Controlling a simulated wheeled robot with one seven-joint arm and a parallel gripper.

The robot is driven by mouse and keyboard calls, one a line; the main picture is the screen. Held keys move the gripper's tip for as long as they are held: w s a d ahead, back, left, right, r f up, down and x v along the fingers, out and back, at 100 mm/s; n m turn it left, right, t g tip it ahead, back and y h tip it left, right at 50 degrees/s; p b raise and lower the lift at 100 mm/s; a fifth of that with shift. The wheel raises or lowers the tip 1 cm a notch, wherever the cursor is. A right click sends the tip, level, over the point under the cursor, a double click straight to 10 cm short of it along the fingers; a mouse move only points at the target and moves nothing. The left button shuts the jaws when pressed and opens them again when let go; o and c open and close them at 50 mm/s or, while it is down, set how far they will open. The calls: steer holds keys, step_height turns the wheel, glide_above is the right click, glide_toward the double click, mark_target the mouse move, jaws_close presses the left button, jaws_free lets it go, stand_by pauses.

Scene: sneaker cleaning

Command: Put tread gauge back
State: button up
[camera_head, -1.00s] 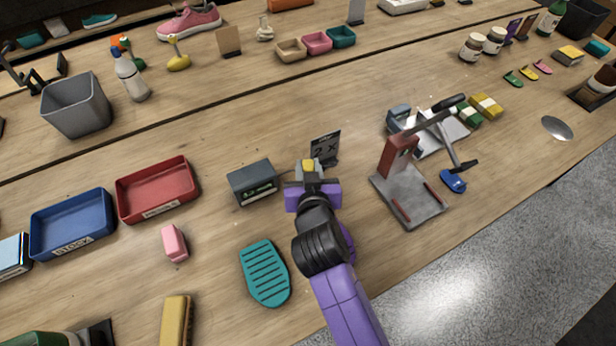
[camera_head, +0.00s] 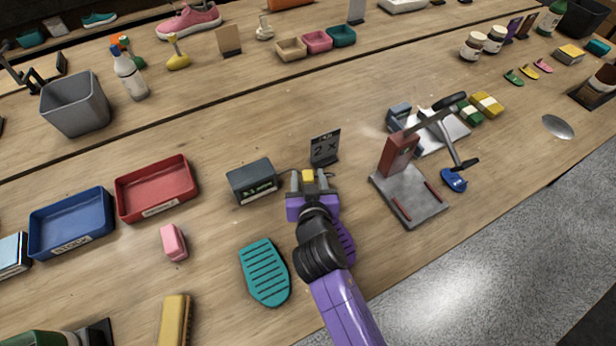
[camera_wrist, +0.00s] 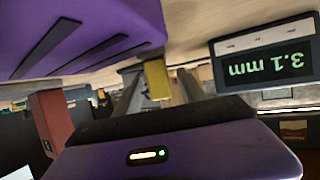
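A grey readout box (camera_head: 252,182) with a green display stands on the table; in the wrist view its display (camera_wrist: 265,65) reads 3.1 mm, upside down. A small yellow block (camera_head: 308,176), apparently the tread gauge's probe, is just right of the box. My gripper (camera_head: 308,182) is around it, one finger on each side. The wrist view shows the yellow block (camera_wrist: 157,79) between the fingers, with gaps that look open. The block's lower end is hidden. A purple ridged sole (camera_head: 345,240) lies partly under my arm.
A "2 x" sign (camera_head: 325,147) stands just behind my gripper. A teal sole (camera_head: 265,272) lies in front of the box. A grey-based press stand (camera_head: 410,197) is to the right. Red (camera_head: 157,188) and blue (camera_head: 70,223) trays are left.

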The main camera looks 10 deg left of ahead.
steer(key=shift+r, duration=0.2)
steer(key=v, duration=1.2)
steer(key=shift+b, duration=0.4)
steer(key=shift+g, duration=0.3)
steer(key=s+d+f, duration=0.1)
steer(key=s+d, duration=0.1)
steer(key=s+d+f, duration=0.1)
steer(key=d, duration=0.1)
steer(key=s+d+f, duration=0.1)
steer(key=s+d, duration=0.1)
steer(key=shift+s+d+f, duration=0.15)
steer(key=shift+s+f, duration=0.05)
steer(key=shift+s, duration=0.15)
steer(key=s+d, duration=0.4)
steer(key=s, duration=0.1)
steer(key=s+d, duration=0.2)
steer(key=s, duration=0.1)
steer(key=shift+d+f, duration=0.15)
steer(key=shift+d, duration=0.1)
steer(key=s+d+r+m+t+h, duration=0.1)
steer(key=s+d+r, duration=0.4)
steer(key=s, duration=0.2)
steer(key=s+d+r+m+t+h, duration=0.1)
steer(key=s+d+r, duration=0.4)
steer(key=s, duration=0.3)
steer(key=shift+s+r+h, duration=0.25)
steer(key=shift+s+h, duration=0.05)
steer(key=shift+h, duration=0.1)
